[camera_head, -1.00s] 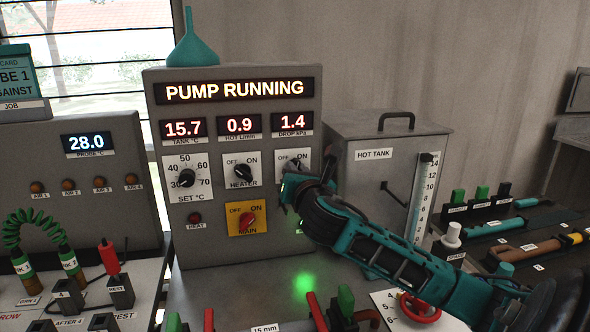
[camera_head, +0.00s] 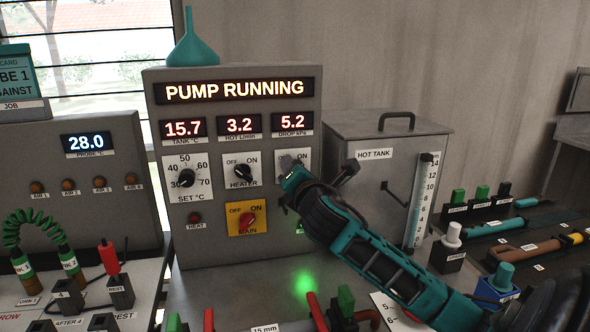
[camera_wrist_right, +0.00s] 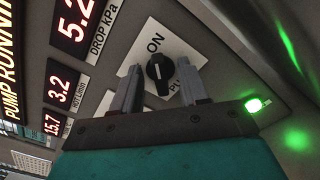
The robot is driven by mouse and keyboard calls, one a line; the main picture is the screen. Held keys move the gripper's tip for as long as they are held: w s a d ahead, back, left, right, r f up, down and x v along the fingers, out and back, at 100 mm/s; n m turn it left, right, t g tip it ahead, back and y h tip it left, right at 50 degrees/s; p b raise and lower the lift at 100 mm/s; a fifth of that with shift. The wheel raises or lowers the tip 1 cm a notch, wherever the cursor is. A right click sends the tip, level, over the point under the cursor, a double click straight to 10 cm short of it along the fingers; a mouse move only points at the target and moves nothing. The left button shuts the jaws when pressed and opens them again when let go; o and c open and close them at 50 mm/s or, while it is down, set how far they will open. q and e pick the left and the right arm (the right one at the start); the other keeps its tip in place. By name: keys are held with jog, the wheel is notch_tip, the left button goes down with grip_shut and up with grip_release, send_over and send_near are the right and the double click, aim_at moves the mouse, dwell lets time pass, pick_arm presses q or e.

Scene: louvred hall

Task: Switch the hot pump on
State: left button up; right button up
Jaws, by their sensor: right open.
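The grey pump panel (camera_head: 237,255) stands in the middle with its lit sign (camera_head: 234,90) reading PUMP RUNNING. Its pump switch plate (camera_head: 296,158) is at the right of the dial row, largely behind my gripper in the head view. In the right wrist view, the black pump knob (camera_wrist_right: 160,74) sits on the white plate below the word ON. My right gripper (camera_head: 287,186) is in front of the switch. In the wrist view its two open fingers (camera_wrist_right: 160,84) stand on either side of the knob, with gaps showing. A green lamp (camera_wrist_right: 255,105) glows beside the plate. My left gripper is not in view.
The heater knob (camera_head: 242,172) and red main switch (camera_head: 246,219) are close left of my gripper. The hot tank (camera_head: 375,140) stands right behind my arm. Coloured blocks and posts, including a red one (camera_head: 317,312), stand on the bench in front.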

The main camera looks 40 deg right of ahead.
jog(key=shift+s+a, duration=0.1)
jog(key=shift+v, duration=1.9)
notch_tip(320, 180, up, 12)
jog(key=s+a, duration=0.1)
jog(key=s, duration=0.1)
jog(key=shift+s+a, duration=0.25)
jog(key=shift+s, duration=0.05)
jog(key=shift+f, duration=0.1)
